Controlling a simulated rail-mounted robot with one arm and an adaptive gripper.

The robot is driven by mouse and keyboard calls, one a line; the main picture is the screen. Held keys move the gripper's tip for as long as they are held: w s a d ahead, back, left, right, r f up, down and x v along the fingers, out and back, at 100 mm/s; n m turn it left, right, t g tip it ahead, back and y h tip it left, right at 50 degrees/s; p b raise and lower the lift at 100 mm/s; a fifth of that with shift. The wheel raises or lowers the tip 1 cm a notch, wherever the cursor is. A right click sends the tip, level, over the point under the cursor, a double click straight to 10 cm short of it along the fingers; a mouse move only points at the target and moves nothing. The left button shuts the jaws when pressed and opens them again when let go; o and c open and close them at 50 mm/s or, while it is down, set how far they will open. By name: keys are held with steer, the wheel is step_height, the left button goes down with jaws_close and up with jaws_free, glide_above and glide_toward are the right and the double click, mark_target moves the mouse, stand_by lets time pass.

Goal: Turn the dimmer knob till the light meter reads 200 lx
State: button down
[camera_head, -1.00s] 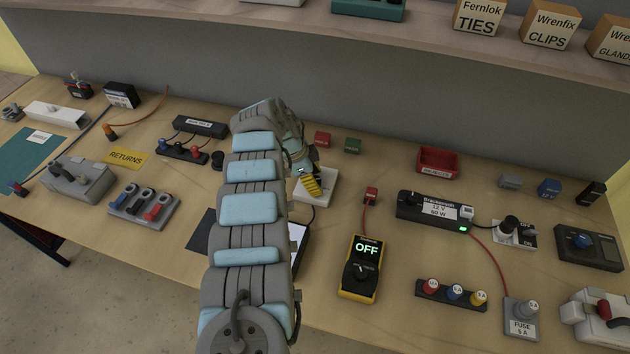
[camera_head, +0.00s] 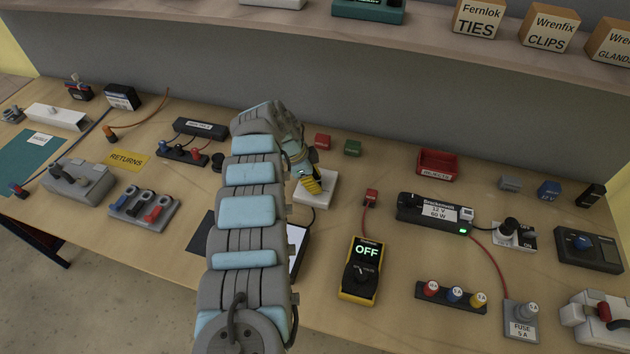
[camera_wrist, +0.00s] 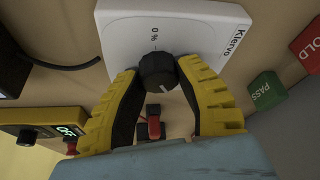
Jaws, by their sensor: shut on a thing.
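The black dimmer knob (camera_wrist: 158,72) sits on a white box (camera_wrist: 206,18) marked "Klervo" and "0 %" in the wrist view. My gripper (camera_wrist: 160,85) has its yellow-backed, black-padded fingers on either side of the knob, shut on it. In the head view the white box (camera_head: 327,190) shows beside my gripper (camera_head: 311,186), and the knob is hidden there. A yellow meter (camera_head: 360,278) reads "OFF"; it also shows in the wrist view (camera_wrist: 45,128). Whether it is the light meter I cannot tell. A white panel, partly hidden, lies beside my arm.
Red (camera_head: 322,140) and green (camera_head: 353,147) blocks stand behind the white box. A red connector (camera_head: 371,197) with a red cable is to its right. A power supply (camera_head: 434,212) with a green light stands farther right. Bare table lies between the meter and the supply.

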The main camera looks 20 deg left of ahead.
steer(key=shift+p, duration=0.35)
steer(key=shift+n+t+y+p, duration=0.4)
steer(key=shift+n+p, duration=1.1)
steer(key=shift+p, duration=0.45)
steer(key=shift+s+d+n+p, duration=0.1)
steer(key=shift+n+p, duration=0.7)
steer(key=shift+p, duration=0.05)
steer(key=n+t+y+p, duration=0.1)
steer(key=n+p, duration=0.1)
steer(key=n, duration=0.1)
steer(key=shift+y, duration=0.3)
steer(key=n+y+p, duration=0.1)
steer(key=n, duration=0.3)
steer(key=shift+t+p, duration=0.3)
steer(key=shift+p, duration=0.05)
steer(key=n+y, duration=0.2)
steer(key=n, duration=0.3)
steer(key=shift+f+p, duration=0.15)
steer(key=shift+p, duration=0.2)
steer(key=n+y+b, duration=0.1)
steer(key=n, duration=0.2)
steer(key=n+g+y+b, duration=0.1)
steer(key=n, duration=0.1)
steer(key=shift+n+b, duration=0.35)
steer(key=shift+n, duration=0.05)
steer(key=shift+g, duration=0.3)
